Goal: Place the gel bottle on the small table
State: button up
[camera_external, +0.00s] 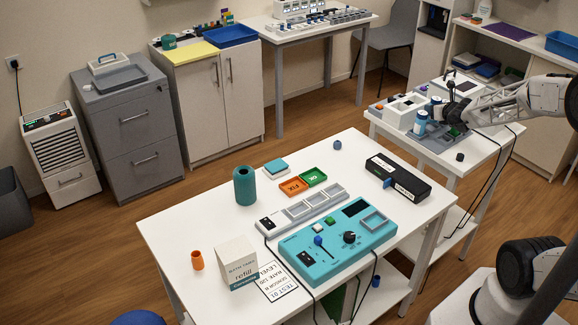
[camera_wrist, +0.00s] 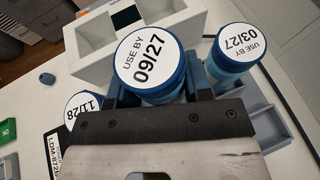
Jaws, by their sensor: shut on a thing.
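My gripper (camera_wrist: 155,95) is shut on a blue bottle (camera_wrist: 150,60) whose round white top reads "USE BY 09/27". A similar bottle (camera_wrist: 237,52) reading "03/27" stands close to its right. Another bottle (camera_wrist: 82,105) with "11/28" is at the left, partly hidden by my gripper. In the external view my gripper (camera_external: 455,108) is low over the white table at the right (camera_external: 492,148), near a blue bottle with a white label (camera_external: 420,123). I cannot tell whether the held bottle is clear of its support. No gel wording is readable.
A white box with openings (camera_wrist: 105,40) stands behind the held bottle, and a grey compartment tray (camera_wrist: 262,112) is to the right. The larger front table (camera_external: 180,222) carries a teal device (camera_external: 325,258), a black box (camera_external: 398,178) and a teal cylinder (camera_external: 245,186). Cables hang nearby.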

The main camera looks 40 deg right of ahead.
jog(key=shift+f, duration=1.5)
jog(key=shift+f, duration=0.4)
jog(key=o, duration=1.1)
jog(key=shift+f, duration=0.1)
jog(key=shift+s, duration=0.15)
jog(key=shift+v, duration=3.75)
jog(key=shift+a, duration=0.1)
